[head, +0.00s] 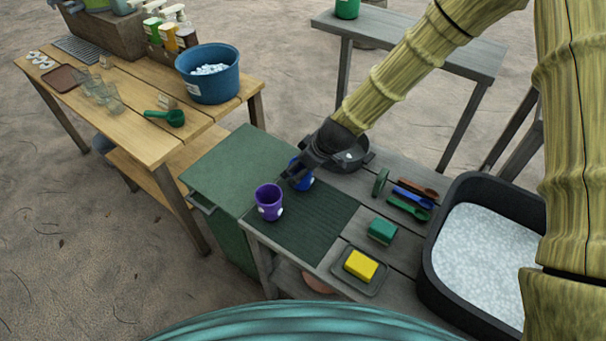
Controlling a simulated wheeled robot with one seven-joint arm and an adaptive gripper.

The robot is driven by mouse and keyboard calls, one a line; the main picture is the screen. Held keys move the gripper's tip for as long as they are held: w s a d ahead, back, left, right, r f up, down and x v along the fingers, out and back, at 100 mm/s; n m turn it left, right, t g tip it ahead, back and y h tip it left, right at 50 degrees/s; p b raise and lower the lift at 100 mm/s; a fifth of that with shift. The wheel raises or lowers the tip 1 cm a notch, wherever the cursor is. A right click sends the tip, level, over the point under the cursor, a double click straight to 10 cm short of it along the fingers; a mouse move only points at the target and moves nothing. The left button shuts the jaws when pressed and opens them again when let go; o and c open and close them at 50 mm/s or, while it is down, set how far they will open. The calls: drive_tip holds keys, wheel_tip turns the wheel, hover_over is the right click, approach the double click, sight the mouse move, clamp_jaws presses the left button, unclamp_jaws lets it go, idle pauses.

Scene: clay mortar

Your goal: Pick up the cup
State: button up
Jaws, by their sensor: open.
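A purple cup (268,203) stands upright on the dark green ribbed mat (315,235), near its left edge. A blue cup (303,182) stands behind it to the right, partly hidden by my gripper. My gripper (291,178) is open and reaches down from the upper right, with its fingers at the blue cup. I cannot tell whether the fingers touch the blue cup or only pass in front of it. The purple cup is apart from the gripper, in front and to the left.
A dark bowl or pan (352,158) sits behind the gripper. A green sponge (382,231), a yellow sponge on a tray (368,283) and several coloured utensils (412,200) lie to the right. A black basin of suds (440,285) stands far right. The green cabinet top (228,165) is clear.

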sight(297, 170)
drive_tip(key=x, duration=0.2)
drive_tip(key=shift+w+f, duration=0.45)
drive_tip(key=shift+f, duration=0.1)
drive_tip(key=shift+a+f, duration=0.15)
drive_tip(key=c, duration=1)
